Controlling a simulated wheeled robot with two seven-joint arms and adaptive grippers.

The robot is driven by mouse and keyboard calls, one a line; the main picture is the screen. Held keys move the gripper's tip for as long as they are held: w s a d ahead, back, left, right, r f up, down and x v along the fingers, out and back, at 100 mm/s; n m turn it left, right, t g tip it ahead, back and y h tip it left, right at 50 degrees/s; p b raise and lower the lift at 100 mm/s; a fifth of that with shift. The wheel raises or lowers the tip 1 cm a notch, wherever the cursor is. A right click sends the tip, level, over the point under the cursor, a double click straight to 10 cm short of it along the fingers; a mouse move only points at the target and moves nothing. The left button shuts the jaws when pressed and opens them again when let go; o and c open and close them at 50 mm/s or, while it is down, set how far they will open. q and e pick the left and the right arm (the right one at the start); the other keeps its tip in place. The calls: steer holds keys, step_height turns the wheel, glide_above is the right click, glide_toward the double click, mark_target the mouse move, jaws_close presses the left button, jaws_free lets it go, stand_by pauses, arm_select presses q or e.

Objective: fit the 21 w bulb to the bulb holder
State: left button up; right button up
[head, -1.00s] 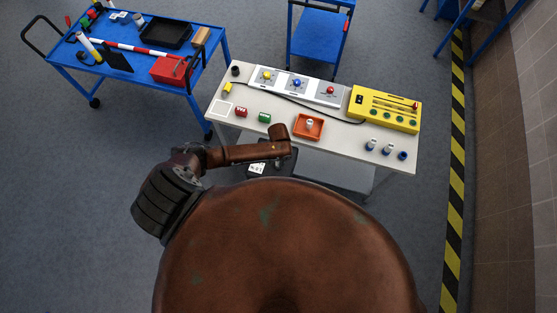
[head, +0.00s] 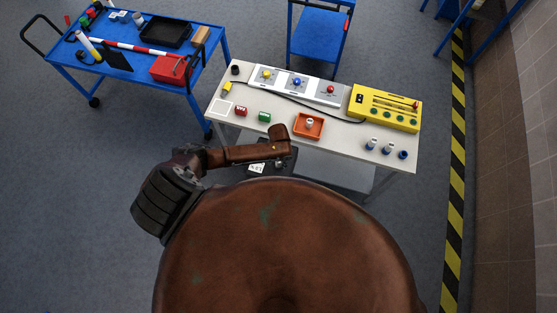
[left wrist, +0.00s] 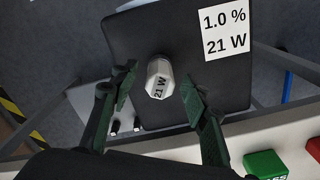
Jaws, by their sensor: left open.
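The white faceted 21 W bulb (left wrist: 160,77), marked "21 W", stands out from a dark board (left wrist: 215,45) in the left wrist view. A white label reading "1.0 % 21 W" is on that board. My left gripper (left wrist: 158,86) is open, with one finger on each side of the bulb and gaps showing. How the bulb is seated in the board is hidden. In the head view, the board (head: 288,166) shows partly under my left arm, just off the front table edge; my fingertips are hidden there. No bulb holder can be identified for sure. My right gripper is out of view.
The pale table (head: 340,151) carries an orange tray (head: 299,132) with a white-topped piece, red and green blocks, a white panel with coloured knobs, a yellow box (head: 385,108) and several blue-and-white pieces. A loaded blue trolley (head: 120,62) stands at left.

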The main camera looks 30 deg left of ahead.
arm_select(q)
step_height(320, 180, up, 12)
stand_by(0.5)
stand_by(0.4)
